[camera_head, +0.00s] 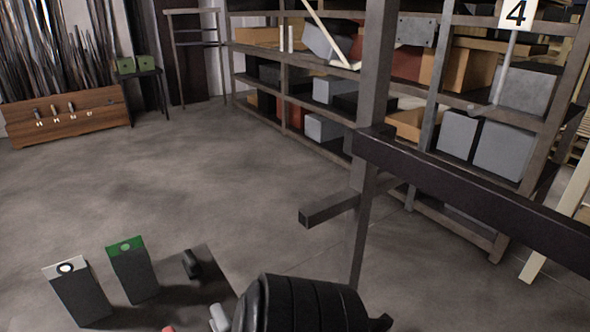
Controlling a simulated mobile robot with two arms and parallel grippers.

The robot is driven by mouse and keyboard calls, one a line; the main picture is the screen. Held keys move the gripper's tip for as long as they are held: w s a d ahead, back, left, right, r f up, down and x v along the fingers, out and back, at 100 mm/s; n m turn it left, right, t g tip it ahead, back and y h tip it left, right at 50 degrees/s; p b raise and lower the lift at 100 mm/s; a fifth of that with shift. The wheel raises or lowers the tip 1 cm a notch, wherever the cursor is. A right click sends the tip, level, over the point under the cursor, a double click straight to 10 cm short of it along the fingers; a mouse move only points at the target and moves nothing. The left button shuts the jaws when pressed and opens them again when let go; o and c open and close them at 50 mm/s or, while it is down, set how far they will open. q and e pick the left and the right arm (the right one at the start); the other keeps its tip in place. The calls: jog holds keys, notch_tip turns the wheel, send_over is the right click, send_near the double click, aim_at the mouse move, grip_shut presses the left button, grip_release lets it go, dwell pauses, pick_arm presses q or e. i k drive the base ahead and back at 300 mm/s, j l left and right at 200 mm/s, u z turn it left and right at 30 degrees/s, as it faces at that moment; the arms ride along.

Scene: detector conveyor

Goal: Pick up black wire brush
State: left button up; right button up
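No object is clear enough to be named for certain as the black wire brush. A small black object (192,264) lies on a dark flat surface (212,268) at the lower left; its details are too dark to tell whether it is the brush. Neither of my grippers shows in the head view.
A dark box with a white ringed top (78,292) and a green-topped box (134,270) stand beside the small object. A black ribbed round body (300,305) fills the bottom middle. A metal post (371,110) and loaded shelves (330,93) stand right. Open floor (200,165) lies left of centre.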

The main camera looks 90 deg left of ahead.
aim_at(191, 264)
jog(key=u, duration=0.9)
jog(key=l+u, duration=0.1)
jog(key=u, duration=1.65)
jog(key=k+u, duration=0.1)
jog(key=u, duration=0.75)
jog(key=z, duration=3.05)
jog(key=u, duration=3.05)
jog(key=l+z, duration=0.1)
jog(key=l, duration=0.2)
jog(key=i+l+z, duration=0.1)
jog(key=l, duration=0.2)
jog(key=i, duration=0.05)
